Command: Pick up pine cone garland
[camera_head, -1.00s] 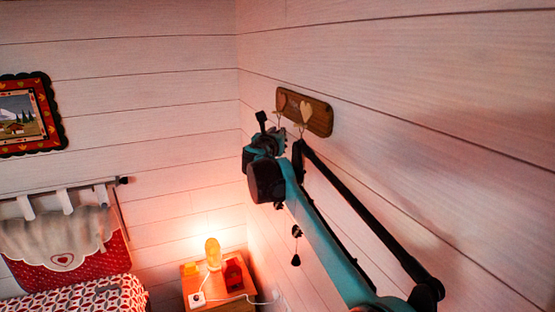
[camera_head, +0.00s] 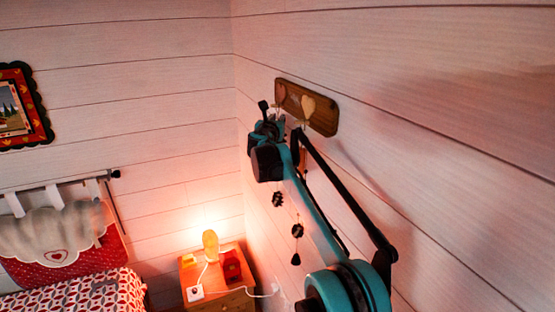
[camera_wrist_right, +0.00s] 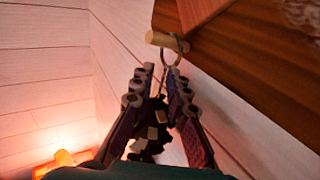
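The pine cone garland hangs by a ring from a wooden peg on the wall rack; its dark cones (camera_head: 297,231) dangle below my right arm in the head view. In the right wrist view the ring is looped on the peg, and dark and pale garland pieces (camera_wrist_right: 153,133) hang between and beyond my fingers. My right gripper (camera_wrist_right: 161,72) has its two fingers apart, one on each side of the garland, just below the ring. In the head view the right gripper (camera_head: 268,122) is in front of the rack, and the arm hides part of the garland. My left gripper is not in view.
The wooden rack (camera_head: 320,115) with heart shapes is fixed to the right plank wall, close beside my right arm. A nightstand (camera_head: 222,298) with a lit lamp (camera_head: 210,243) stands below in the corner. A bed (camera_head: 85,292) is at the lower left.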

